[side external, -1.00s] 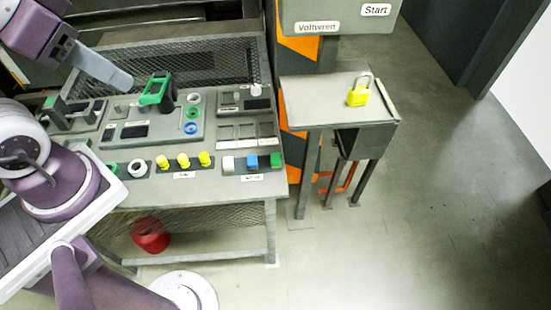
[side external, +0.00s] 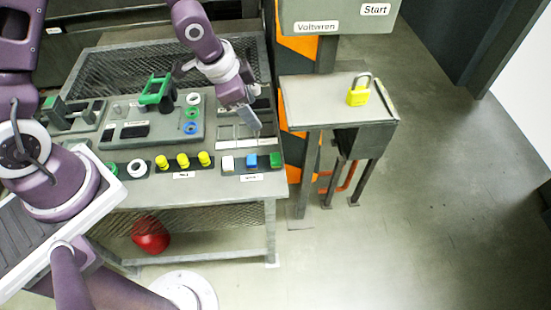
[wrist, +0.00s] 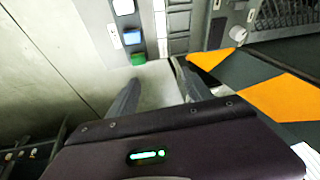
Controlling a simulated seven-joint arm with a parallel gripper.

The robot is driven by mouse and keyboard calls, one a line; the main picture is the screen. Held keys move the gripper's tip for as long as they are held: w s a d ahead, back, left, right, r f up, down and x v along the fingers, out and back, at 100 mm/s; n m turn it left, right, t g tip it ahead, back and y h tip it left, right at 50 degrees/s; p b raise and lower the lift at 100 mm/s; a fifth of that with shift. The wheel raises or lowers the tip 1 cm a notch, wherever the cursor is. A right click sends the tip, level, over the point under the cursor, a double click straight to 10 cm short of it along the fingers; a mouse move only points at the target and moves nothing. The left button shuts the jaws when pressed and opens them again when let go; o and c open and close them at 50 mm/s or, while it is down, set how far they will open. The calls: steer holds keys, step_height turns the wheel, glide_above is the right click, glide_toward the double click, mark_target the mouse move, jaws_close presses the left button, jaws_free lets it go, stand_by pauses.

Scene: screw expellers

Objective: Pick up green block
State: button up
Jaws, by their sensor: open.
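The green block (side external: 275,159) is at the right end of a row on the front edge of the console, beside a blue block (side external: 251,160) and a white block (side external: 227,162). In the wrist view the green block (wrist: 138,58) shows just past the tip of the left finger. My gripper (side external: 252,122) hangs above the right side of the console, behind and above the row. It is open, and in the wrist view (wrist: 157,74) nothing is between its fingers.
Several yellow knobs (side external: 183,161) stand left of the white block. A green handle (side external: 157,90) rises farther back. A side table with a yellow padlock (side external: 358,95) stands to the right, across a gap. A red round object (side external: 150,235) lies below the console.

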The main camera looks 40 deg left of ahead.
steer(key=m+h, duration=0.1)
steer(key=h, duration=0.1)
glide_toward(275, 157)
steer(key=shift+w+d+f+g, duration=0.4)
steer(key=shift+w+d+f, duration=0.1)
steer(key=shift+w+f, duration=0.2)
steer(key=x, duration=0.6)
steer(key=shift+f, duration=0.45)
jaws_close()
